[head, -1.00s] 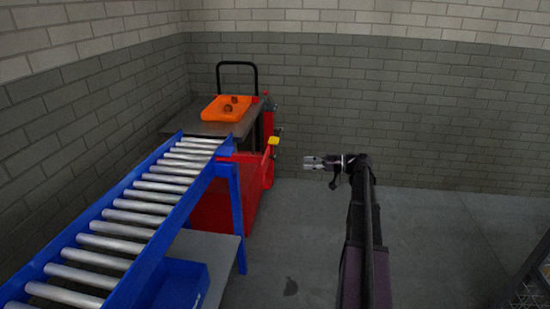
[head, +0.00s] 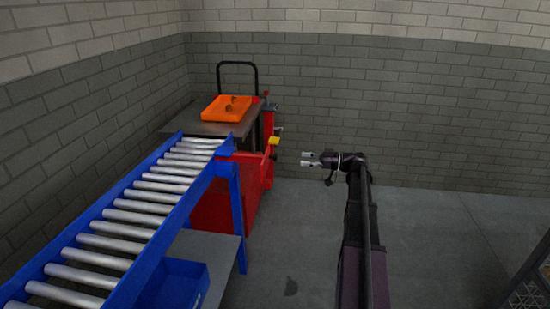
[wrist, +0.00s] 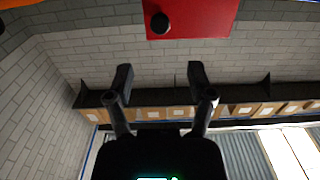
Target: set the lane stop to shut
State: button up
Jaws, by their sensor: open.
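My gripper (head: 306,159) is open and empty, held in the air to the right of the red cart and roller lane, and points left toward them. In the wrist view its two dark fingers (wrist: 160,82) are spread apart with nothing between them. No part is clearly recognisable as the lane stop. A yellow piece (head: 273,141) sticks out on the red unit beside the lane's far end, apart from my gripper. In the wrist view a red panel (wrist: 205,18) with a round black knob (wrist: 160,22) shows at the top, beyond the fingers.
The blue-framed roller lane (head: 150,205) runs along the left. A blue bin (head: 178,285) is under the lane. The floor (head: 300,235) between lane and arm is mostly clear.

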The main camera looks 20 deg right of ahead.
aim_at(276, 157)
jog(key=x, duration=1.1)
jog(key=shift+d, duration=0.1)
grip_shut()
